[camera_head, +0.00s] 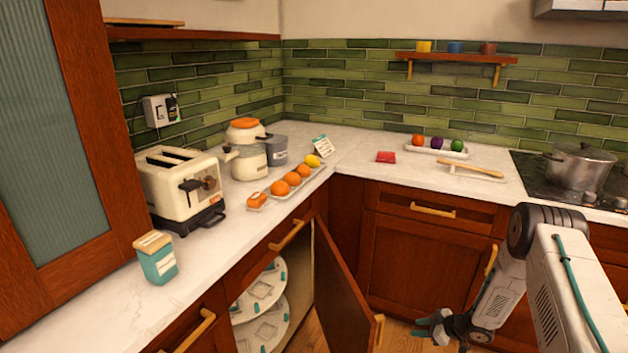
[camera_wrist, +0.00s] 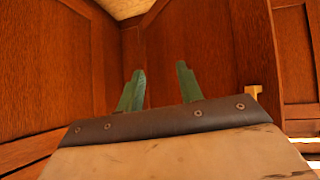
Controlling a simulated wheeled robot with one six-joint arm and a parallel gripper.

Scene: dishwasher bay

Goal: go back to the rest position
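My gripper (camera_head: 422,328) is low in front of the lower cabinets in the head view, just right of an open cabinet door (camera_head: 342,285). In the wrist view my gripper (camera_wrist: 160,78) shows two green fingers spread apart with nothing between them. Brown cabinet wood lies beyond the fingers. The gripper touches nothing that I can make out.
The open door juts into the floor space, showing round white shelves (camera_head: 262,318) inside. The counter holds a toaster (camera_head: 180,185), a teal box (camera_head: 156,258), oranges (camera_head: 291,179) and a pot (camera_head: 580,167) on the stove. A yellow door handle (camera_head: 379,328) is close to my gripper.

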